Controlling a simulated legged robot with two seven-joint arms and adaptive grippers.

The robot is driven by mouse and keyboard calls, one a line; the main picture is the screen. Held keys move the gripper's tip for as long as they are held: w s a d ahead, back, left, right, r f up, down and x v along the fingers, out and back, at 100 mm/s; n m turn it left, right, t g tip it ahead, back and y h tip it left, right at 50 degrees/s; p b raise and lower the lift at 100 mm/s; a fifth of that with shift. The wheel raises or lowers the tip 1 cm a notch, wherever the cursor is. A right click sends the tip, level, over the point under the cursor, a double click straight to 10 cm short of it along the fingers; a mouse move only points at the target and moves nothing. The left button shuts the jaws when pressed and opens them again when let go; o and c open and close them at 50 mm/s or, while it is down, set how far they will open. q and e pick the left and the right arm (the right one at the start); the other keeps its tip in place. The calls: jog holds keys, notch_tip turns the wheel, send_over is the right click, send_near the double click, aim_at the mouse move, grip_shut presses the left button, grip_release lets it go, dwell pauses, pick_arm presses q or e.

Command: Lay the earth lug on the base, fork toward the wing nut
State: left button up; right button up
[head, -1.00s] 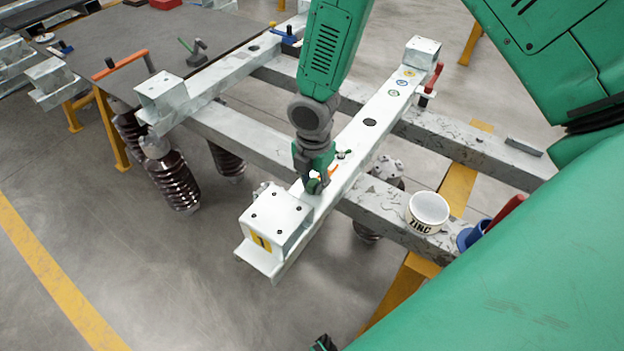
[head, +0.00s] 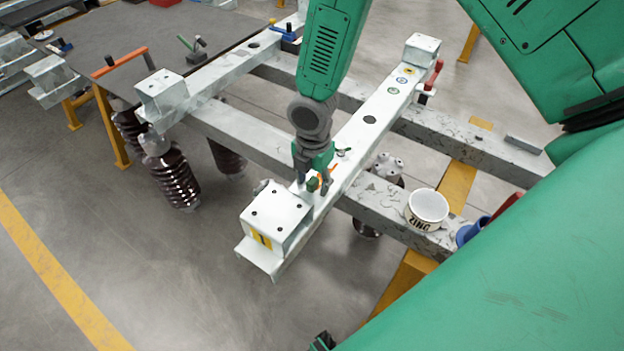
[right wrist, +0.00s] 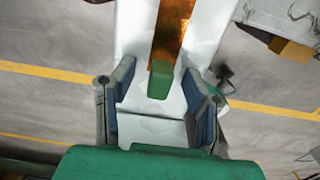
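The earth lug is a flat copper strip (right wrist: 174,28) with a green end (right wrist: 160,80), lying along the white beam in the right wrist view. In the head view, its green end (head: 313,184) shows low between my fingers. My right gripper (head: 314,187) is over the near part of the white base beam (head: 352,141). In the right wrist view its two fingers (right wrist: 160,98) stand apart on either side of the green end, with gaps. My left gripper does not show.
A white ZINC tin (head: 428,209) stands on the grey cross beam to the right, beside a blue object (head: 472,233). A box-shaped end block (head: 275,218) is close to my gripper. A red-handled clamp (head: 432,78) is at the far beam end. Brown insulators (head: 172,180) hang at left.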

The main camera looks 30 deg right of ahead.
jog(key=shift+r, duration=0.35)
notch_tip(320, 180, up, 11)
dwell(0.3)
